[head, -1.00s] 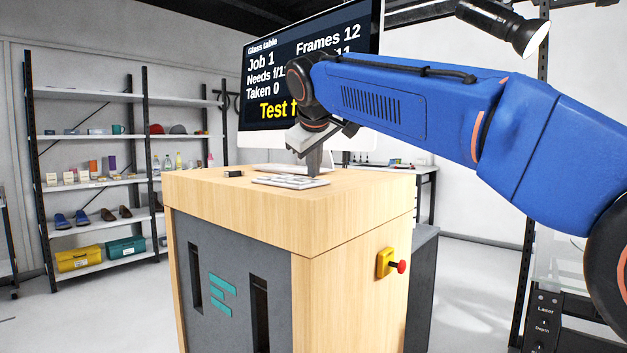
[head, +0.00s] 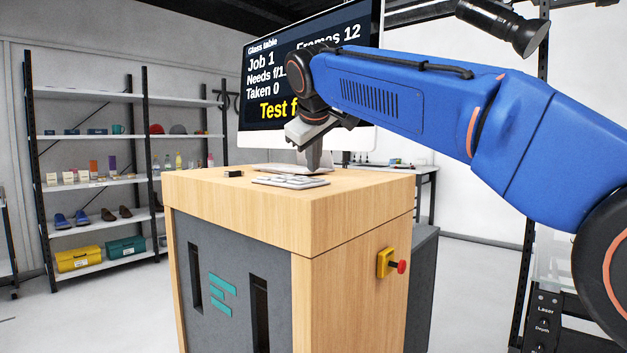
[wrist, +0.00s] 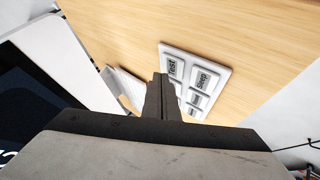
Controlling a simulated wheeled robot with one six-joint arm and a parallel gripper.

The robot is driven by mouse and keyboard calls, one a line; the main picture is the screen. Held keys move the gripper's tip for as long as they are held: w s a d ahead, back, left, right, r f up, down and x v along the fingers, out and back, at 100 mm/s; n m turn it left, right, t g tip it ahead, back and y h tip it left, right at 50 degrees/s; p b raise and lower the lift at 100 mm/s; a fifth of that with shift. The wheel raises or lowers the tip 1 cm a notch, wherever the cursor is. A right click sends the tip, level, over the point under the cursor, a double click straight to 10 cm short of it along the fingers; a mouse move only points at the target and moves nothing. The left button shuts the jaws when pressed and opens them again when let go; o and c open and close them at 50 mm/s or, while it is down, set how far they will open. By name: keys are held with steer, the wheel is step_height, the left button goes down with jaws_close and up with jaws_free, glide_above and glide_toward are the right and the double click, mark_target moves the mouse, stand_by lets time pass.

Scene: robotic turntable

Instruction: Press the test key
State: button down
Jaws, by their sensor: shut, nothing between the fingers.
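A white key pad (head: 290,181) lies on the wooden top of the cabinet. In the wrist view, the Test key (wrist: 173,69) is at the pad's left end, with the Sleep key (wrist: 201,80) to its right. My gripper (head: 313,169) points down over the pad's right part in the head view, its tip a little above the pad. It is shut and empty. In the wrist view, its tips (wrist: 160,77) are just beside the Test key and hide part of the pad. Contact is not visible.
A screen (head: 262,85) behind shows "Job 1", "Taken 0" and yellow "Test f", partly hidden by my arm. A small black block (head: 233,173) lies left of the pad. A red knob (head: 401,267) is on the cabinet's side. A lamp (head: 500,24) hangs upper right.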

mark_target(314, 179)
steer(key=shift+r, duration=0.1)
steer(key=shift+r, duration=2.45)
steer(key=shift+s, duration=0.15)
